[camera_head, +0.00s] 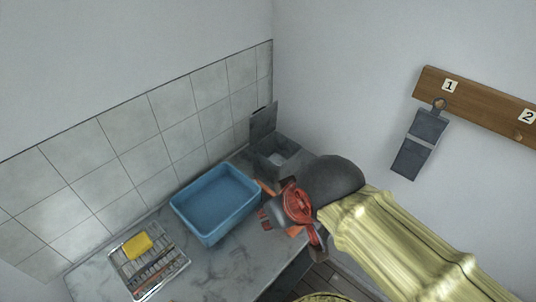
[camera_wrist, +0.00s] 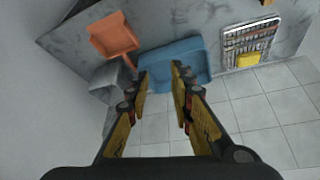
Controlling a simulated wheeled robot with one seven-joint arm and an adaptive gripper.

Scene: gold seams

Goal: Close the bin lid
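The small grey bin (camera_head: 278,158) stands in the back corner of the counter. Its flat lid (camera_head: 263,122) is open, standing up near the tiled wall, and something pale shows inside. In the wrist view the grey bin (camera_wrist: 104,82) is left of my fingers; I cannot clearly make out its lid there. My gripper (camera_head: 262,201) is in front of the bin and right of the blue tub, apart from the lid. The wrist view shows my gripper (camera_wrist: 162,74) open, with nothing between its fingers. My arm hides part of the counter on the right.
A blue tub (camera_head: 214,203) stands left of the bin. Further left is a metal rack (camera_head: 150,270) with a yellow sponge (camera_head: 138,245). An orange dustpan-like thing (camera_wrist: 112,37) lies near the bin. A grey item (camera_head: 420,143) hangs from the wooden rail (camera_head: 480,103).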

